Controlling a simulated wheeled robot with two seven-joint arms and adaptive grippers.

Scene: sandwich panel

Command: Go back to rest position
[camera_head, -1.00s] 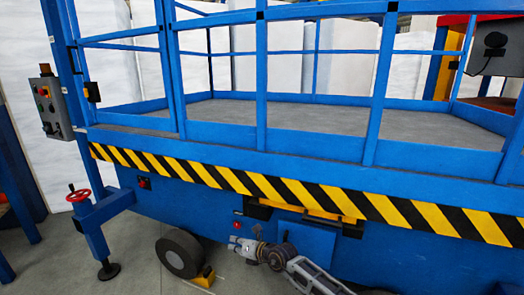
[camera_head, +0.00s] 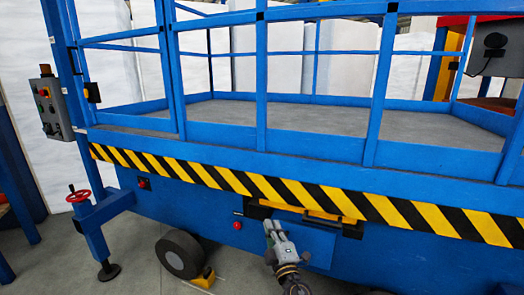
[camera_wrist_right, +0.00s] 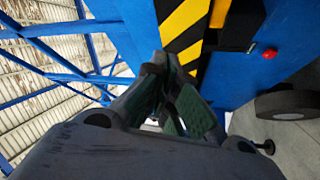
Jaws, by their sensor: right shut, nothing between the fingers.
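My right gripper (camera_head: 272,226) shows in the head view at the lower middle, in front of the blue side of the lift platform (camera_head: 200,215). Its fingers point up, towards the striped edge, and are shut with nothing between them. In the right wrist view the green-padded fingers (camera_wrist_right: 172,92) show close up, with the blue side and the striped edge beyond them. I cannot tell how far the fingers are from the panel. My left gripper is in neither view.
A black-and-yellow striped edge (camera_head: 232,181) runs above the gripper. A red button (camera_head: 237,226) sits left of it. A wheel (camera_head: 180,254) and a yellow chock (camera_head: 204,278) stand on the floor to the left. A grey control box (camera_head: 55,108) hangs at far left.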

